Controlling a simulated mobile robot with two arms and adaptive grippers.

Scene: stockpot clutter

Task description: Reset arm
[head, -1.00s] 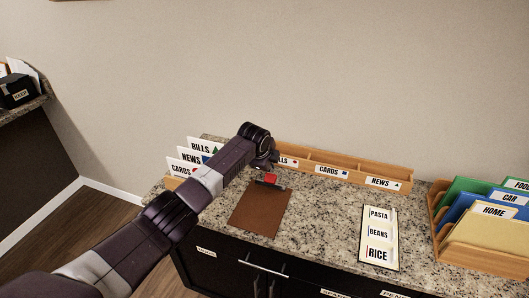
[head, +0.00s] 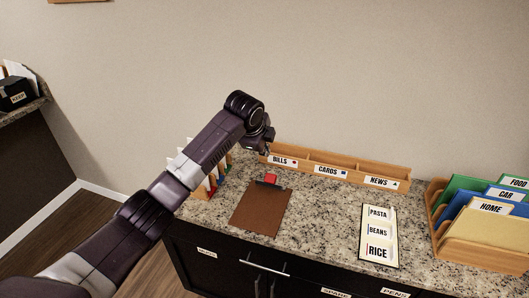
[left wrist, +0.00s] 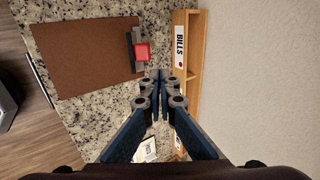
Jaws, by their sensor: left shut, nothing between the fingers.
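My left arm comes in from the lower left in the head view. Its gripper (head: 267,147) hangs above the counter, near the BILLS end of the wooden sorter. In the left wrist view the two fingers of my left gripper (left wrist: 160,75) are together, with nothing between them. They are above the counter, apart from the brown clipboard (head: 261,208) and the wooden sorter (head: 345,163). The clipboard has a red piece (head: 271,179) at its clip. My right gripper is not in view.
A list board reading PASTA, BEANS, RICE (head: 379,235) lies on the granite counter (head: 322,225). A wooden rack (head: 485,258) of coloured folders stands at right. Cards in a holder are partly hidden behind my left arm. Labelled drawers (head: 235,262) are below.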

